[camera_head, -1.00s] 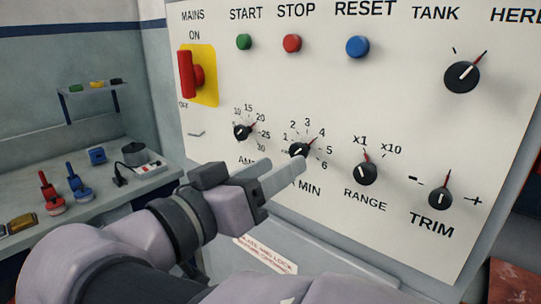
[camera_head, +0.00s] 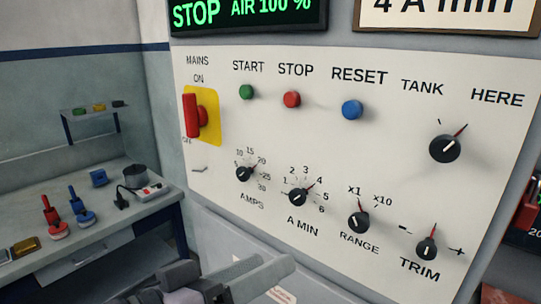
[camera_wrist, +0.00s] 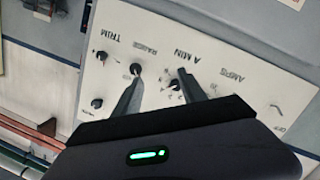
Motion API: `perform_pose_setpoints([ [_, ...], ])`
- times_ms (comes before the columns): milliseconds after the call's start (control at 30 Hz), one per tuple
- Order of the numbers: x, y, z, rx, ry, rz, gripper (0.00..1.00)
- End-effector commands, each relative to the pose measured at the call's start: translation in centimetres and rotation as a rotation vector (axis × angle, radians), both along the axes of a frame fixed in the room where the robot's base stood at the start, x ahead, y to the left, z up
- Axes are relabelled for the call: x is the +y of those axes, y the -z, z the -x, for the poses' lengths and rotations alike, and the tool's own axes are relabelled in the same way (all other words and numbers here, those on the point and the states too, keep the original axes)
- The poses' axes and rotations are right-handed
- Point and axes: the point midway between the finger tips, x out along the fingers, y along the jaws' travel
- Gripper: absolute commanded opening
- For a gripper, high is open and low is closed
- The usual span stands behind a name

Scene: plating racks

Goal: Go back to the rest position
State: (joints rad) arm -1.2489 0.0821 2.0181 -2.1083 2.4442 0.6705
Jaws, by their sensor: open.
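My gripper (camera_head: 268,264) is at the bottom edge of the head view, below the A MIN knob and clear of the panel (camera_head: 330,135). Its two fingers are apart with nothing between them. The wrist view shows the open fingers (camera_wrist: 160,74) against the panel, which appears upside down. Most of my arm is out of the head view.
The panel carries the red MAINS switch (camera_head: 194,116), START (camera_head: 246,92), STOP (camera_head: 292,100) and RESET (camera_head: 352,110) buttons, and AMPS (camera_head: 244,174), A MIN (camera_head: 298,197), RANGE (camera_head: 358,222) and TRIM (camera_head: 426,248) knobs. A bench (camera_head: 90,245) stands left.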

Motion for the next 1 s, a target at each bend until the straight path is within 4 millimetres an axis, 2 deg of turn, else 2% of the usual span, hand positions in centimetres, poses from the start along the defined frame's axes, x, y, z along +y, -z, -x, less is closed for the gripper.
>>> perform_pose_setpoints([
  [33,-4.7,1.2,-0.6,0.157,0.078,-0.006,0.49],
  [67,-7.6,2.6,-0.5,0.286,0.115,-0.025,0.49],
  [100,-11.3,4.9,0.4,0.462,0.152,-0.084,0.49],
  [133,-13.7,6.8,1.6,0.589,0.163,-0.156,0.49],
  [200,-16.5,11.4,5.0,0.806,0.132,-0.400,0.49],
  [267,-16.3,14.3,7.2,0.868,0.057,-0.641,0.49],
  [333,-14.7,15.8,7.9,0.813,-0.046,-0.887,0.49],
  [400,-13.3,15.8,7.3,0.687,-0.132,-1.056,0.49],
  [500,-12.6,14.9,5.9,0.517,-0.199,-1.181,0.49],
  [633,-12.6,14.3,5.0,0.433,-0.227,-1.221,0.49],
  [1000,-12.5,14.3,5.0,0.436,-0.227,-1.223,0.49],
])
